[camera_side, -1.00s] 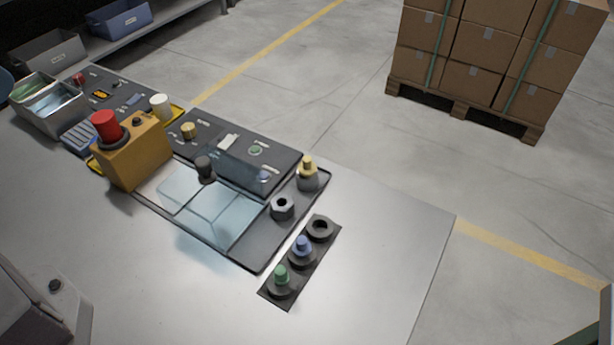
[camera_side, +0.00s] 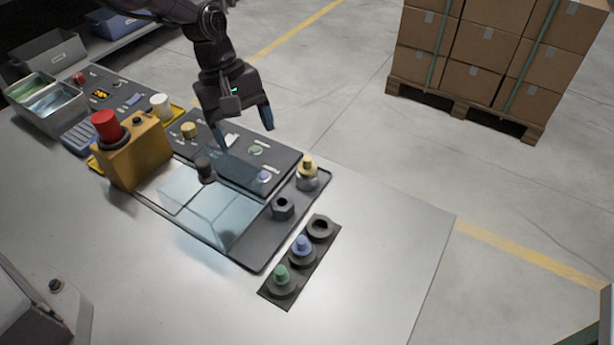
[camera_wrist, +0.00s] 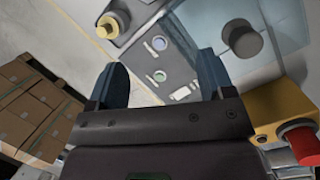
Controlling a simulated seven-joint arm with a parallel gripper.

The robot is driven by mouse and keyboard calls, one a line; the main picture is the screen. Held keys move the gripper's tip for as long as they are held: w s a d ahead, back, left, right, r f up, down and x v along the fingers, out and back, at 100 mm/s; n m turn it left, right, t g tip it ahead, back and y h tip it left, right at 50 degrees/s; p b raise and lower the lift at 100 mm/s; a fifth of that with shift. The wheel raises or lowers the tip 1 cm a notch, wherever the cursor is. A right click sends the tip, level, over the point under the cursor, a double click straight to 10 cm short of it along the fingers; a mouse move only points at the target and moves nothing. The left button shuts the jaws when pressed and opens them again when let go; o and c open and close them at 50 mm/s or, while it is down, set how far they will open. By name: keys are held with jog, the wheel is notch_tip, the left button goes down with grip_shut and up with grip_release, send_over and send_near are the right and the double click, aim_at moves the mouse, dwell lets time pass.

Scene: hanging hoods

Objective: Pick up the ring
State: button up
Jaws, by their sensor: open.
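A dark ring-shaped piece (camera_side: 320,228) with a round hole lies at the far end of a black strip (camera_side: 268,294). A grey hexagonal, nut-like piece (camera_side: 283,208) with a hole stands on the dark tray nearby. I cannot tell for sure which of the two is the ring. Neither shows clearly in the wrist view. My gripper (camera_side: 243,130) is open and empty, with its blue fingers pointing down above the control panel (camera_side: 215,160), up and left of both pieces. In the wrist view my gripper (camera_wrist: 162,72) has only panel buttons between its fingers.
A clear hood (camera_side: 215,205) with a black knob (camera_side: 205,168) covers part of the tray. A yellow-topped peg (camera_side: 308,172) stands at the tray corner. A yellow box with a red button (camera_side: 106,124) stands left. The table's right side is clear.

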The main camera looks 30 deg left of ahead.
aim_at(303, 164)
jog(key=w+d+f+n+t+h, duration=0.1)
jog(key=w+d+n, duration=0.2)
jog(key=w+n, duration=0.45)
jog(key=shift+n, duration=0.75)
jog(key=x, duration=0.8)
jog(key=s+x, duration=0.1)
jog(key=x, duration=0.4)
jog(key=c, duration=1)
jog(key=shift+r, duration=0.1)
